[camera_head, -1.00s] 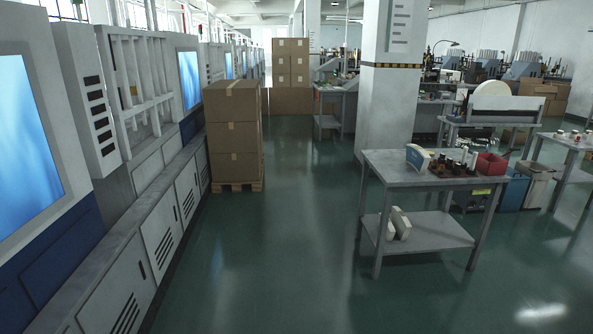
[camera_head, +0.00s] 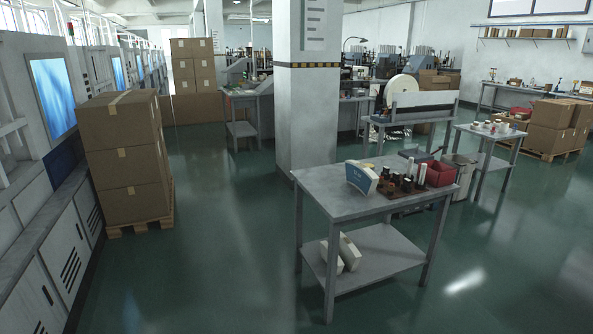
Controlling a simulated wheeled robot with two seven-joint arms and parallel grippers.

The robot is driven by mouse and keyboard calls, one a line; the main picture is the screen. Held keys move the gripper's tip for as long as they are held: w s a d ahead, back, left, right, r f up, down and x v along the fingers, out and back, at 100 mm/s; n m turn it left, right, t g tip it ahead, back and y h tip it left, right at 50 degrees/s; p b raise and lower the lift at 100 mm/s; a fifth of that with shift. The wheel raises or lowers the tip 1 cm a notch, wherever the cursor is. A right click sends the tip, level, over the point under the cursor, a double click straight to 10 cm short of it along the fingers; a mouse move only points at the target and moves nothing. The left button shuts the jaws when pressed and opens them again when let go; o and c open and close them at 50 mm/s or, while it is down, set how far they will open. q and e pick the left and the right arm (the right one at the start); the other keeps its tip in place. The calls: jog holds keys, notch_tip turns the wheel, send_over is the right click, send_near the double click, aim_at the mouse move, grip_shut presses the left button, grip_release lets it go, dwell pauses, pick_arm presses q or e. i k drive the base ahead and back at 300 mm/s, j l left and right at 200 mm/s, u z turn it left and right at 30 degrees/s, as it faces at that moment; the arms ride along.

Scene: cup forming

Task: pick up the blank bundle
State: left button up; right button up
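White curved pieces that look like blank bundles (camera_head: 349,251) lean together on the lower shelf of a grey two-level table (camera_head: 335,205) right of the middle. A white and blue curved piece (camera_head: 362,177) stands upright on the tabletop, and it also looks like a blank bundle. I cannot tell which of these is the one named. Neither of my grippers is in view, and nothing in view is held.
The tabletop also carries a red bin (camera_head: 440,174) and several small bottles and tools (camera_head: 405,184). Stacked cartons (camera_head: 128,155) stand on a pallet at the left by the machines. A pillar (camera_head: 308,100) rises behind the table. The green floor (camera_head: 215,240) between is clear.

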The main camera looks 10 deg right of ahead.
aim_at(361, 176)
jog(key=i+l+z, duration=0.2)
jog(key=i, duration=0.25)
jog(key=i+l+z, duration=0.15)
jog(key=i, duration=0.3)
jog(key=i+l+z, duration=0.2)
jog(key=i, duration=0.3)
